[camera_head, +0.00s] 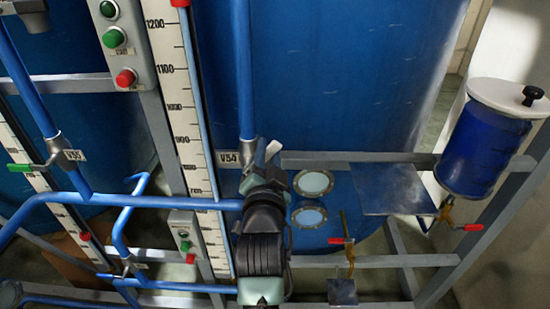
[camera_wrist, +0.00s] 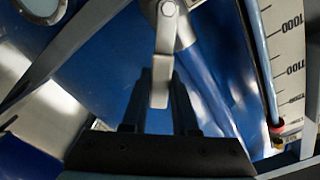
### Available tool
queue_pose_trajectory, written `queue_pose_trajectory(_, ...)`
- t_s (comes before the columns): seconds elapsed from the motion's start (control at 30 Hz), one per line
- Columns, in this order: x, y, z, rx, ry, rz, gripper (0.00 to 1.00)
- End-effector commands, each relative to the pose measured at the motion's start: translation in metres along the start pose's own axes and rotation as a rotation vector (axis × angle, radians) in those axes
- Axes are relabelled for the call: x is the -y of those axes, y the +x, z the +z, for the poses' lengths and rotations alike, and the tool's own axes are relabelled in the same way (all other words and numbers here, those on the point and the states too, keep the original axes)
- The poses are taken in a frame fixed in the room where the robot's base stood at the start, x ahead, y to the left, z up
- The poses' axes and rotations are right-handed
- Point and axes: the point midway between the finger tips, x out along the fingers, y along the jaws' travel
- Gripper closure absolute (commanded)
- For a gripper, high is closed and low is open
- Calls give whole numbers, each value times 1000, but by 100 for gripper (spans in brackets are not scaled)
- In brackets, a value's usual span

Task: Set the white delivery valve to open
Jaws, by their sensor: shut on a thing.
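The white delivery valve's lever (camera_wrist: 161,90) is a pale flat handle in the middle of the wrist view. It hangs from a metal pivot on the valve body (camera_wrist: 168,10) at the top of that view. My gripper (camera_wrist: 161,78) has its two dark fingers on either side of the lever's end and is shut on it. In the head view, a tag marked V54 (camera_head: 229,158) sits on the vertical blue pipe (camera_head: 244,75).
A white level scale (camera_head: 180,100) stands left of my arm. A button panel (camera_head: 122,40) is at upper left. Valve V55 (camera_head: 55,150) has a green handle (camera_head: 19,167). A blue vessel (camera_head: 482,150) with a white lid stands at right. Grey frame bars (camera_head: 350,158) run behind my arm.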

Motion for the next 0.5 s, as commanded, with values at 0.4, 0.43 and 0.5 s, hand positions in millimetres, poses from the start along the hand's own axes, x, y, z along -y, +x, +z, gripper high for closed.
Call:
queue_pose_trajectory(0.4,27,0,6,0,-380,0,100)
queue_pose_trajectory(0.43,29,0,7,0,-402,-1,100)
queue_pose_trajectory(0.5,32,0,8,0,-452,-1,100)
